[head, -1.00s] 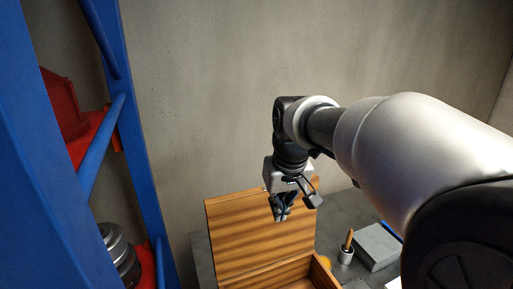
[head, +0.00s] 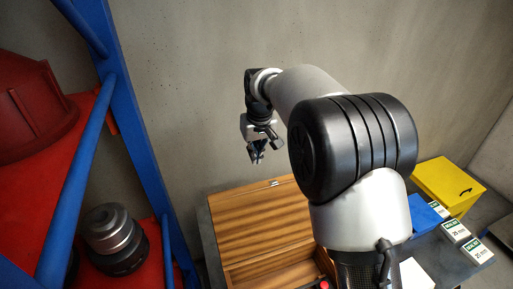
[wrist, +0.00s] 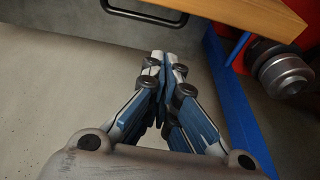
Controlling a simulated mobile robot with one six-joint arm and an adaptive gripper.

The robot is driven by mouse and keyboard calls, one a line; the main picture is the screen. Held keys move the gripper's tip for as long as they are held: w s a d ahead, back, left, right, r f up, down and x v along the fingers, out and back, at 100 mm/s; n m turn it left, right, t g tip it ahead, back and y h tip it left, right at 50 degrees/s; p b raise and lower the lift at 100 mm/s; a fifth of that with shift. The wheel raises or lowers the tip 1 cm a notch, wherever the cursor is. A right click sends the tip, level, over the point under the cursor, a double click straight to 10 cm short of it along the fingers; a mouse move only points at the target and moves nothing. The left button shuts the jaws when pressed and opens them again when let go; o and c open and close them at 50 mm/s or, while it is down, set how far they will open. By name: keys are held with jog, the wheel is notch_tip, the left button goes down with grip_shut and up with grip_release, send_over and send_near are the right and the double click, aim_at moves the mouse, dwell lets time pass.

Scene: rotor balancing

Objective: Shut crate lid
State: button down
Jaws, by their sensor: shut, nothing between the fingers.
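The wooden crate (head: 275,264) stands on the grey bench with its lid (head: 258,222) raised, leaning up toward the back wall. A small metal latch shows on the lid's top edge. My gripper (head: 257,157) is above that top edge in the head view, apart from it in the picture; its exact depth is unclear. In the wrist view my gripper (wrist: 165,62) has its fingertips together and empty, with a wooden edge (wrist: 235,14), likely the lid, just beyond them. My arm hides the crate's right side.
A blue rack (head: 150,165) with red shelves and a grey metal rotor part (head: 110,232) stands at the left. A yellow box (head: 447,184), a blue box (head: 424,214) and small white boxes (head: 455,231) lie at the right. The wall is close behind.

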notch_tip(320, 180, down, 6)
jog(key=s+d+p, duration=0.1)
jog(key=s, duration=0.1)
dwell(0.3)
jog(key=shift+r, duration=0.1)
dwell(0.4)
